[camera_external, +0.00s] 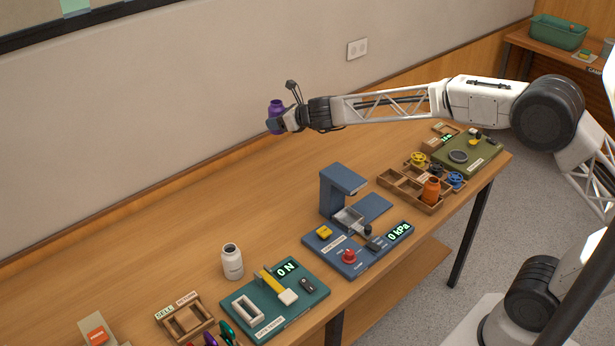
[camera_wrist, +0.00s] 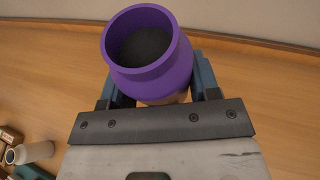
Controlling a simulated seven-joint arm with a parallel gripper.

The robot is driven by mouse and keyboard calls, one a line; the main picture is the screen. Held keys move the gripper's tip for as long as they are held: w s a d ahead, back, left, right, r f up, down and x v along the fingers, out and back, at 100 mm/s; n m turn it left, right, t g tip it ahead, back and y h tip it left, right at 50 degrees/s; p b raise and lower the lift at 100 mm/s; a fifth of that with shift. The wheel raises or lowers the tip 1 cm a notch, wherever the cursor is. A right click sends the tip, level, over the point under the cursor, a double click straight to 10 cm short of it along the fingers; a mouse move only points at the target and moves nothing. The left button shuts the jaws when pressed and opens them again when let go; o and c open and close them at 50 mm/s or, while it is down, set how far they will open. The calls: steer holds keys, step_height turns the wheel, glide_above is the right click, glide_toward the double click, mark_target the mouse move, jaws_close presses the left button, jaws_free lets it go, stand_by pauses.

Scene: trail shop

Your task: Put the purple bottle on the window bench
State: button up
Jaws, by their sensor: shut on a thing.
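The purple bottle (camera_external: 276,112) is held in the air above the back part of the long wooden table, near the wall. My gripper (camera_external: 280,122) is shut on it. In the wrist view the purple bottle (camera_wrist: 150,55) shows its open round mouth and dark inside, and my gripper's fingers (camera_wrist: 158,90) stand on both sides of it. No surface labelled as a window bench can be made out. A wooden bench (camera_external: 512,38) stands at the far right back, but I cannot tell if it is the window bench.
A green bin (camera_external: 558,32) stands on the far bench. The table's back strip is clear.

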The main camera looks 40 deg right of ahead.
steer(key=s+a+f+n+g+y, duration=0.2)
steer(key=a+n+g+y, duration=0.15)
steer(key=a, duration=1.05)
steer(key=s+a+f+n+g+y, duration=0.1)
steer(key=s+a+n+g+y, duration=0.2)
steer(key=a, duration=1.1)
steer(key=s+a+f+n+g+y, duration=0.2)
steer(key=a+n+g, duration=0.25)
steer(key=a, duration=0.95)
steer(key=s+a+f+n+g, duration=0.4)
steer(key=s+a, duration=0.4)
steer(key=a, duration=0.4)
steer(key=shift+a+f+n, duration=0.25)
steer(key=shift+a+n, duration=0.15)
steer(key=shift+n, duration=0.3)
steer(key=shift+s+f, duration=0.1)
steer(key=shift+y, duration=0.25)
steer(key=shift+f, duration=3.05)
steer(key=shift+f, duration=1.9)
steer(key=shift+f, duration=0.15)
